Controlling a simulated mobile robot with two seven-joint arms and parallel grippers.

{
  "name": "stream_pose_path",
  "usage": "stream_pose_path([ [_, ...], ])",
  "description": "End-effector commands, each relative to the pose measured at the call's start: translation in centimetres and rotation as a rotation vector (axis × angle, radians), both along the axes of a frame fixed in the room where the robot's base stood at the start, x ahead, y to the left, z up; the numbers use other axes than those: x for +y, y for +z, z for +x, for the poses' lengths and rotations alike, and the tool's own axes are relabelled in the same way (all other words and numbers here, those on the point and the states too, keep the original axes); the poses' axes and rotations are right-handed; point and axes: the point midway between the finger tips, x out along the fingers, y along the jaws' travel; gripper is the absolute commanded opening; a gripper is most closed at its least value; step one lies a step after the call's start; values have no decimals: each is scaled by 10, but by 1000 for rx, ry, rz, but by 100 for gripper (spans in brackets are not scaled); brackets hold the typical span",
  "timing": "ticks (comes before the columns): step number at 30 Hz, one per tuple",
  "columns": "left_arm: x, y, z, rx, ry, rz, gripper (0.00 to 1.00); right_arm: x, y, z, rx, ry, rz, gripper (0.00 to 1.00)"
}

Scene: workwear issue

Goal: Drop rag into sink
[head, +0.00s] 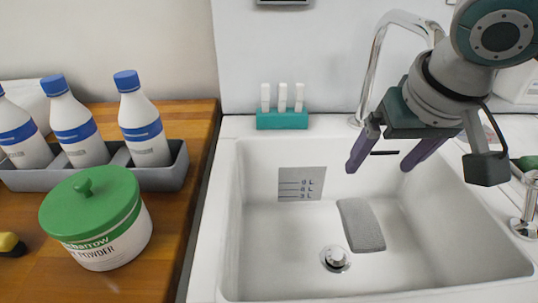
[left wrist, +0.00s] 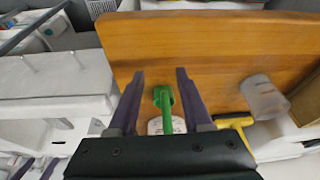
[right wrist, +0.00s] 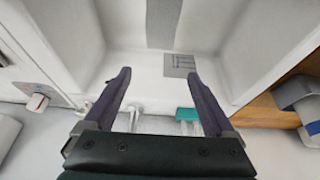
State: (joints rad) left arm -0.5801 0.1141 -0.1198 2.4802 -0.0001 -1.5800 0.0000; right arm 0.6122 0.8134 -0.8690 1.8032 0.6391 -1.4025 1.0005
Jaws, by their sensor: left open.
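A grey rag (head: 361,225) lies on the floor of the white sink (head: 228,215), to the right of the drain. It also shows as a grey strip at the top of the right wrist view (right wrist: 163,22). My right gripper (head: 380,167) is open and empty above the sink, higher than the rag and apart from it. My left gripper (left wrist: 160,74) is open and outside the head view. In the left wrist view, a green-handled object (left wrist: 163,97) shows between or beyond its fingers; I cannot tell how far away it is.
A tall curved faucet (head: 372,65) stands behind the sink. A teal holder (head: 282,120) with white sticks is on the back rim. On the wooden counter at left are a green-lidded tub (head: 100,225) and a grey tray (head: 180,165) of white bottles.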

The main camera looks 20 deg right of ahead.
Motion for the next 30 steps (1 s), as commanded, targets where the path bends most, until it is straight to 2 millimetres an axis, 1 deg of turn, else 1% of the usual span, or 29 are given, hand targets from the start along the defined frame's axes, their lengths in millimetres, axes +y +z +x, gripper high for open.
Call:
stream_pose_path([
  [1,0,0,0,0,1,-1,50,0,0,0,0,0,0,96],
  [2,0,0,0,0,1,-1,50,0,0,0,0,0,0,100],
  [3,0,0,0,0,1,-1,50,0,0,0,0,0,0,100],
  [8,0,0,0,0,0,-1,50,0,0,0,1,0,0,100],
  [11,0,1,0,1,0,-1,50,1,4,-1,0,0,1,100],
  [14,0,4,0,1,-1,0,50,2,16,-5,-2,1,1,100],
  [21,2,13,0,1,-5,7,50,6,62,-23,-3,3,0,100],
  [24,2,16,0,1,-6,10,50,7,77,-30,-3,0,0,100],
  [27,2,17,0,1,-7,10,50,9,87,-34,-1,1,0,100],
  [30,2,18,0,1,-7,10,50,9,91,-36,-1,0,0,100],
])
